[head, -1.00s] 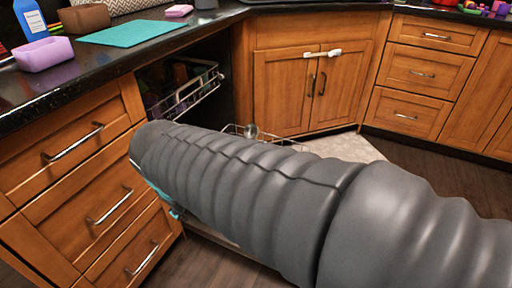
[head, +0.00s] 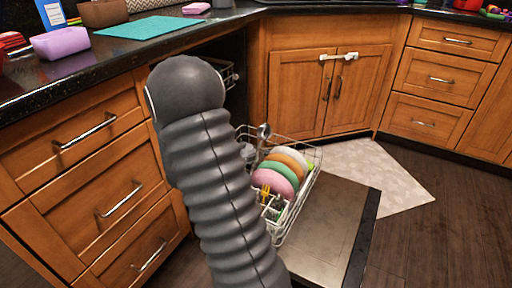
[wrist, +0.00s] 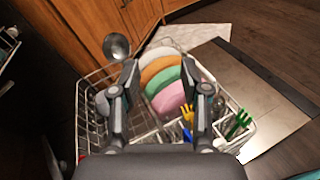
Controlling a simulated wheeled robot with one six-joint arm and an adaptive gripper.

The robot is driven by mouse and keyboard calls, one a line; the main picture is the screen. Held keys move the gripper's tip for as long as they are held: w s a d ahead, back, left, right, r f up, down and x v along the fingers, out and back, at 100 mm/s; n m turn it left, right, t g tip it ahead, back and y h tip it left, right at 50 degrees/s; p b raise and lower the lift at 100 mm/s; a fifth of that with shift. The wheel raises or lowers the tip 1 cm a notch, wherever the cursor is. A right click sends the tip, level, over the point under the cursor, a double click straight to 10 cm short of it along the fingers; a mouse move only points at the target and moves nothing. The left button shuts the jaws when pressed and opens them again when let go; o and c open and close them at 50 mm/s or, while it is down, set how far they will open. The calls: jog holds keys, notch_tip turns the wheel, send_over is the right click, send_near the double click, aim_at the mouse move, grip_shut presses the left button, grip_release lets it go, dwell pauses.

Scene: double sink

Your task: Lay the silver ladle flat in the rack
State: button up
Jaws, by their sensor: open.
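The silver ladle (head: 264,130) stands upright or tilted at the far left part of the white wire rack (head: 317,170), its bowl above the rim. In the wrist view the ladle (wrist: 117,46) shows its round bowl at the upper left, beyond my left finger; the lower handle is mostly hidden. The rack (wrist: 83,120) fills the middle of that view. My gripper (wrist: 160,75) is open and empty above the rack, its fingers on either side of the coloured plates in the picture. In the head view my arm hides the gripper.
Pink, green, orange and white plates (head: 275,180) stand in the rack. Yellow (wrist: 187,115) and green (wrist: 238,123) forks stand in its near right part. The open dishwasher door (head: 335,225) lies flat below. Wooden cabinets (head: 310,90) close off the back and left.

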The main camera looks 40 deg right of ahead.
aim_at(260, 146)
jog(key=w+d+f+n+t+h, duration=0.25)
jog(key=w+f+n+t, duration=0.35)
jog(key=f, duration=0.4)
jog(key=shift+n+g+y, duration=0.45)
jog(key=shift+n+g, duration=0.05)
jog(key=shift+g, duration=0.2)
jog(key=shift+w+d+f, duration=0.1)
jog(key=shift+w+d, duration=0.4)
jog(key=shift+d, duration=1.85)
jog(key=shift+w+d, duration=0.45)
jog(key=shift+d, duration=1.9)
jog(key=shift+w+d+f, duration=0.1)
jog(key=shift+w+d, duration=0.4)
jog(key=shift+d, duration=1.85)
jog(key=shift+r, duration=0.1)
grip_shut()
